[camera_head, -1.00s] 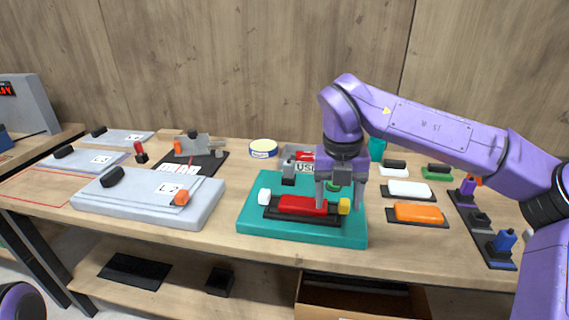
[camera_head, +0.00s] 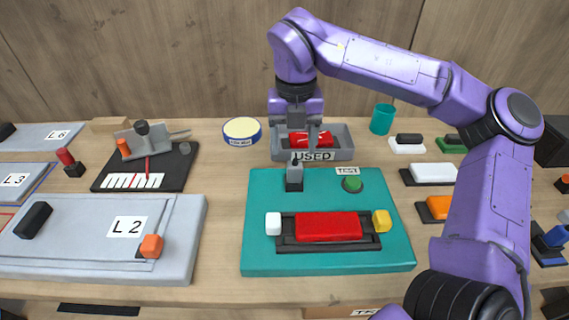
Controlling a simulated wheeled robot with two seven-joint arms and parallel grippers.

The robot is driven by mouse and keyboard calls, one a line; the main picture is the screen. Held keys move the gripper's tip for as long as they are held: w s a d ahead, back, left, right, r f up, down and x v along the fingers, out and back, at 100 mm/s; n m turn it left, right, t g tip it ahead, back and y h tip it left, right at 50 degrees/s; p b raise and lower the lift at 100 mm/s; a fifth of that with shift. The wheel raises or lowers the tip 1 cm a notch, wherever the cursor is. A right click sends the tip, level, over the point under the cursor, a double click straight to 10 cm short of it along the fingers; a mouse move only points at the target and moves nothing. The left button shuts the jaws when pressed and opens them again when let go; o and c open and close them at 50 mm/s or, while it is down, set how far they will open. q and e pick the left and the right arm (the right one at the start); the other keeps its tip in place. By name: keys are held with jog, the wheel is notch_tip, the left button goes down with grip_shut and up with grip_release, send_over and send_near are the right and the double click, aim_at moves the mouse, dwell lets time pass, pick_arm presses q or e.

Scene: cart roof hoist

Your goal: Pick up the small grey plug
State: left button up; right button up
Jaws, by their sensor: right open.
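A small grey plug (camera_head: 294,176), dark with a narrow upper part, stands upright at the back edge of the teal board (camera_head: 262,205). My right gripper (camera_head: 297,142) is open, with its fingers pointing down. In the picture it is just above the plug, in front of the USED bin; I see no contact with the plug, and the exact gap in depth is hard to tell. My left gripper is not in view.
The grey USED bin (camera_head: 343,146) with red pieces stands behind the board. The board also bears a green TEST button (camera_head: 352,184) and a red block (camera_head: 328,226) between white and yellow pieces. A grey L2 panel (camera_head: 80,230) lies left.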

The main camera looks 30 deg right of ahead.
aim_at(295, 164)
jog(key=shift+s+d+f, duration=0.15)
jog(key=shift+s+f, duration=0.7)
jog(key=shift+s, duration=0.1)
jog(key=f, duration=0.1)
jog(key=w+f, duration=0.1)
jog(key=f, duration=0.1)
jog(key=w+f+p, duration=0.1)
jog(key=f, duration=0.1)
jog(key=shift+w, duration=0.1)
jog(key=shift+d+f, duration=0.1)
jog(key=shift+f, duration=0.3)
jog(key=shift+s+r, duration=0.1)
jog(key=shift+s, duration=0.3)
jog(key=shift+w, duration=0.15)
jog(key=c, duration=0.7)
grip_shut()
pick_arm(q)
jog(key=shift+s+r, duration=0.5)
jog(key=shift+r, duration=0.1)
